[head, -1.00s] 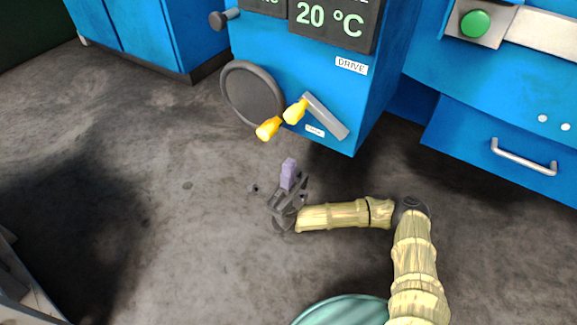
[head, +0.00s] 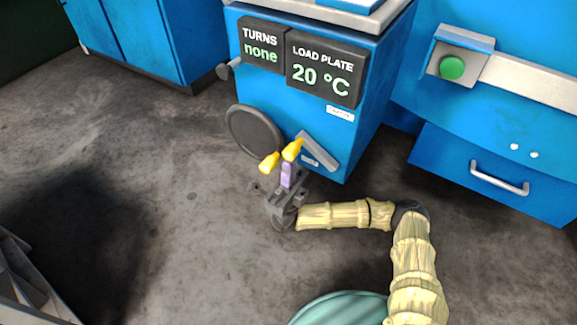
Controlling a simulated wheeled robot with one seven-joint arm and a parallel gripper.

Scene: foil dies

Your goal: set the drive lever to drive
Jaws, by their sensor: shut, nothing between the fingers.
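The drive lever (head: 320,153) is a grey bar on the front of the blue machine, slanting from lower right to upper left. Its yellow grip (head: 292,150) is at the upper left end. A label (head: 341,114), too blurred to read now, sits above the lever, and a smaller label (head: 309,161) sits below it. My gripper (head: 287,170) has purple fingertips, shut with nothing between them. In the picture the tips are just below the lever's grip; I cannot tell whether they touch it.
A dark round wheel (head: 254,132) with a yellow handle (head: 269,162) is left of the lever, its handle close to my fingers. Displays above read turns none (head: 261,46) and load plate 20 °C (head: 320,74). A blue drawer unit (head: 455,165) stands right.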

